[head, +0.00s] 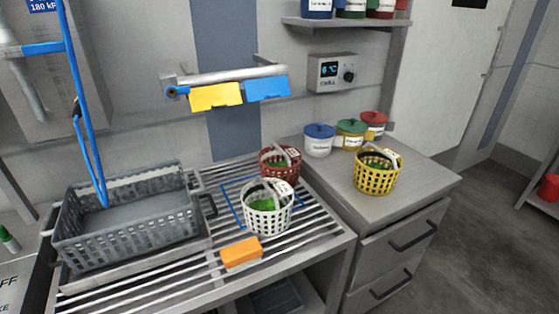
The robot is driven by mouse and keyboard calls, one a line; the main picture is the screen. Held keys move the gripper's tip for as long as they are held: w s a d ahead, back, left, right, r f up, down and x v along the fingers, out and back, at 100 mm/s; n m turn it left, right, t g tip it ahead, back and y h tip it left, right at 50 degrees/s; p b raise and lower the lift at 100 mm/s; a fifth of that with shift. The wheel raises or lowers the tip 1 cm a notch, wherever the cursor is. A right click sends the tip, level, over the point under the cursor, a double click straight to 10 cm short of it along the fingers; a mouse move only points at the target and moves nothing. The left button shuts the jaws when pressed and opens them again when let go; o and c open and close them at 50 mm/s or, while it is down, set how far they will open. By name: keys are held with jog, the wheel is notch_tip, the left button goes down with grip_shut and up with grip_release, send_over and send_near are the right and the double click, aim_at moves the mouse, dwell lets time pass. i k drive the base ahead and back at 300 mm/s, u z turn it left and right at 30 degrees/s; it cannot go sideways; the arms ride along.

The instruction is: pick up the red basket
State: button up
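The red basket (292,171) stands upright on the slatted rack, toward its back right corner. It holds green leaves and has a raised handle with a white tag. The white basket (268,218) stands in front of it and slightly left, and hides part of its lower front. My gripper does not show in the head view.
A yellow basket (376,182) stands on the grey cabinet to the right, near several lidded pots. A grey perforated crate (130,236) sits on the rack's left, and an orange block (241,253) lies at the front. A wall bar (230,76) with yellow and blue cloths hangs behind.

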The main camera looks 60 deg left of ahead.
aim_at(283, 170)
jog(key=u, duration=0.6)
jog(key=i, duration=1)
jog(key=u, duration=1.45)
jog(key=i, duration=0.5)
jog(key=u, duration=0.45)
